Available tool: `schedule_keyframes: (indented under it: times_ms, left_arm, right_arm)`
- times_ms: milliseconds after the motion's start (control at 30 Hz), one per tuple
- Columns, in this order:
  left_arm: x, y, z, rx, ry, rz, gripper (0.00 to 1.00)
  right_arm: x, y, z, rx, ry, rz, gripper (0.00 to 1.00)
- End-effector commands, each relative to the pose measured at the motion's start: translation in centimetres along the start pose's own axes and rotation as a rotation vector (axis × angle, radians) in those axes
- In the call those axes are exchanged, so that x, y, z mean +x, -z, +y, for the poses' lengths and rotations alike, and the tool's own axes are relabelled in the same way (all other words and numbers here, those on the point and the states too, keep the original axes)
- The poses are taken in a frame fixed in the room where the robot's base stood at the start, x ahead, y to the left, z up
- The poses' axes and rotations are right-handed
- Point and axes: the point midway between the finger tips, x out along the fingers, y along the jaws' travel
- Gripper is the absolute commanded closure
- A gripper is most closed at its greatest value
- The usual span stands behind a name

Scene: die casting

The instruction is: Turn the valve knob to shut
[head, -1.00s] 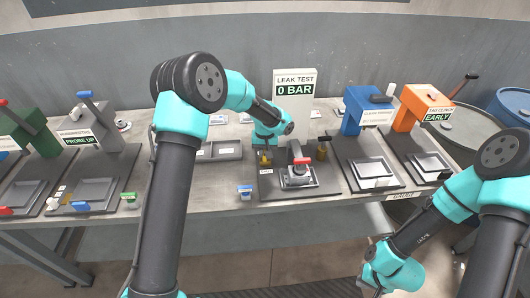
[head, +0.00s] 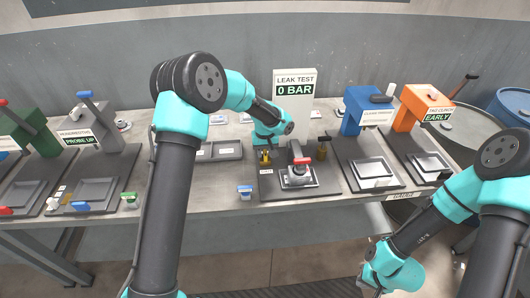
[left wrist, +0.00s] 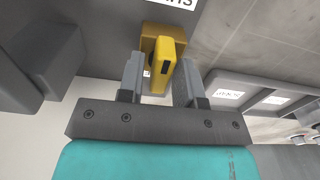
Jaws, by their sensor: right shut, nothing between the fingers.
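The yellow valve knob (head: 264,157) is at the left side of the leak test station, whose sign reads 0 BAR (head: 294,90). In the left wrist view the knob (left wrist: 168,62) is a yellow bar on a brownish-yellow base. My left gripper (left wrist: 160,82) has its fingers on either side of the bar. A gap shows by the left finger; the right finger is close to the bar, and I cannot tell whether it touches. My right gripper (head: 371,286) is low at the bottom, in front of the bench, shut and empty, mostly hidden by its wrist.
A grey fixture with a red handle (head: 301,160) stands on the station plate right of the knob. A grey tray (head: 220,151) lies to the left, and a blue-topped block (head: 245,191) sits near the front edge. Blue (head: 366,110) and orange (head: 420,106) stations stand to the right.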

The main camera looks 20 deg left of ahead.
Motion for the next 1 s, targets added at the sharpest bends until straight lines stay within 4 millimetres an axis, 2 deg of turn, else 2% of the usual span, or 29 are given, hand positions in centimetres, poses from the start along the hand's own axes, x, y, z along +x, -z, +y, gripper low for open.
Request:
schedule_keyframes:
  times_ms: [100, 367, 533, 667, 1000]
  left_arm:
    - [0.0, 0.0, 0.0, 0.001, 0.000, 0.000, 0.57]
    - [0.0, 0.0, 0.0, 0.001, 0.000, 0.000, 0.57]
    - [-1.1, 0.0, 0.0, 0.001, 0.000, 0.001, 0.57]
    - [-2.8, 0.0, 0.0, 0.001, 0.000, 0.002, 0.57]
    - [-9.2, 0.0, 0.0, 0.001, -0.002, 0.003, 0.57]
  right_arm:
    - [0.0, 0.0, 0.0, 0.000, 0.000, 0.000, 1.00]
    - [0.0, 0.0, 0.0, 0.000, 0.000, 0.000, 1.00]
    - [0.0, 0.0, 0.0, 0.000, 0.000, 0.000, 1.00]
    - [0.0, 0.0, 0.0, 0.000, 0.000, 0.000, 1.00]
    - [0.0, 0.0, 0.0, 0.000, 0.000, 0.000, 1.00]
